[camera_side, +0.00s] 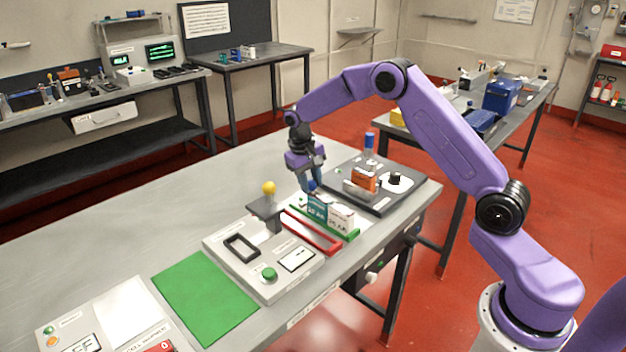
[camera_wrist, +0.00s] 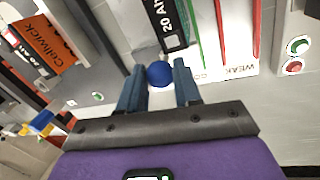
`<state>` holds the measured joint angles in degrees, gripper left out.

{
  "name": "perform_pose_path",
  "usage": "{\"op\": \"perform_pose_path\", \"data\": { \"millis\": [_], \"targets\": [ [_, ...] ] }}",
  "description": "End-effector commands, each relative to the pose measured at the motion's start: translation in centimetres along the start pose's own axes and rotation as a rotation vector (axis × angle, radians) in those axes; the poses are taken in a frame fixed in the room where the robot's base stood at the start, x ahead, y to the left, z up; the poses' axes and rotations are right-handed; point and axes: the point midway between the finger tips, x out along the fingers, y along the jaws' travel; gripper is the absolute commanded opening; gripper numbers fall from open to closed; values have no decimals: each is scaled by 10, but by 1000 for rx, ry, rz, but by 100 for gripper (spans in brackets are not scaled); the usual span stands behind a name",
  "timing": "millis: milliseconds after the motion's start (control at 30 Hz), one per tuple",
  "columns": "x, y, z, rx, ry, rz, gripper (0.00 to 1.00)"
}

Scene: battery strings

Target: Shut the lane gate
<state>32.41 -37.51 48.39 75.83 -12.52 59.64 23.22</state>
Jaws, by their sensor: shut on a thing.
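My gripper (camera_side: 313,187) is pointed down at the far end of the lanes. In the wrist view its two blue-grey fingers (camera_wrist: 158,84) stand on either side of a round blue knob (camera_wrist: 160,73) and are shut on it. I take the knob for the lane gate's handle; the gate's body is too hidden to tell whether it is open or shut.
A grey tester (camera_side: 222,250) with a yellow-knobbed lever (camera_side: 268,188) stands left of the lanes. A green mat (camera_side: 206,298) is nearer. The table's back left is clear.

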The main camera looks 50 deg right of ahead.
Motion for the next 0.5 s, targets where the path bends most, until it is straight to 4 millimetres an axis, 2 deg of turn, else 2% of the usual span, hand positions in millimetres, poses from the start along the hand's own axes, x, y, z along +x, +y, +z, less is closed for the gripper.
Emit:
{"op": "perform_pose_path", "data": {
  "millis": [100,133,200,500],
  "targets": [
    [-2,-6,1,-4,3,-7,0],
    [-2,-7,1,-4,3,-7,40],
    [-2,-7,1,-4,3,-7,58],
    [-2,-4,0,-3,2,-5,58]
  ]
}}
